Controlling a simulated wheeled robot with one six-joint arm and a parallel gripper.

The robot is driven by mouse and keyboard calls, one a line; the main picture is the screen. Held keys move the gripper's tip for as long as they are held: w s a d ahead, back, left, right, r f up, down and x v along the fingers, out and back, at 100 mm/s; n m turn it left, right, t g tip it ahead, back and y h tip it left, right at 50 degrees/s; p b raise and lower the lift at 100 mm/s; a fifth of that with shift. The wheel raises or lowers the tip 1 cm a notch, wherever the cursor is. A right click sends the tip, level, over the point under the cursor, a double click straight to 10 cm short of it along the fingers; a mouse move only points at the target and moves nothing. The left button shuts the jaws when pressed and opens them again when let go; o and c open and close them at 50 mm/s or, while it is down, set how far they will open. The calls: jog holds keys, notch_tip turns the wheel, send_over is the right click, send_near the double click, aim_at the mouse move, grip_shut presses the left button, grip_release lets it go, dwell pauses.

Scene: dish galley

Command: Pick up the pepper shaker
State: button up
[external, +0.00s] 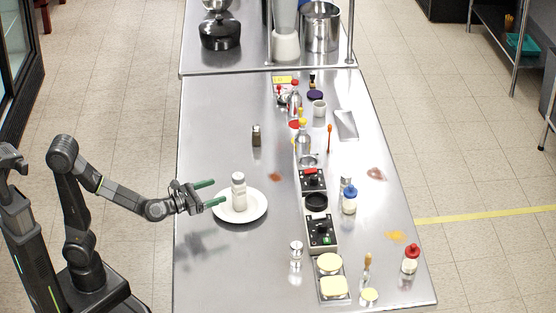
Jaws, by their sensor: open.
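A small dark-filled shaker with a dark cap (256,136), which looks like the pepper shaker, stands upright on the steel counter behind the white plate. My gripper (216,193) is open and empty, with its green fingers apart and pointing right. It is over the left edge of the plate (260,213), in front and to the left of the dark shaker and apart from it. A white-filled jar with a pale cap (239,195) stands upright on the plate, just right of my fingertips. I cannot tell whether the fingers touch it.
A clear shaker with pale contents (296,256) stands at the front. Black control boxes (321,234) run down the middle. The counter's left strip (208,110) is clear around the dark shaker.

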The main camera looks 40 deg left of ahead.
jog(key=c, duration=0.3)
jog(key=shift+c, duration=0.2)
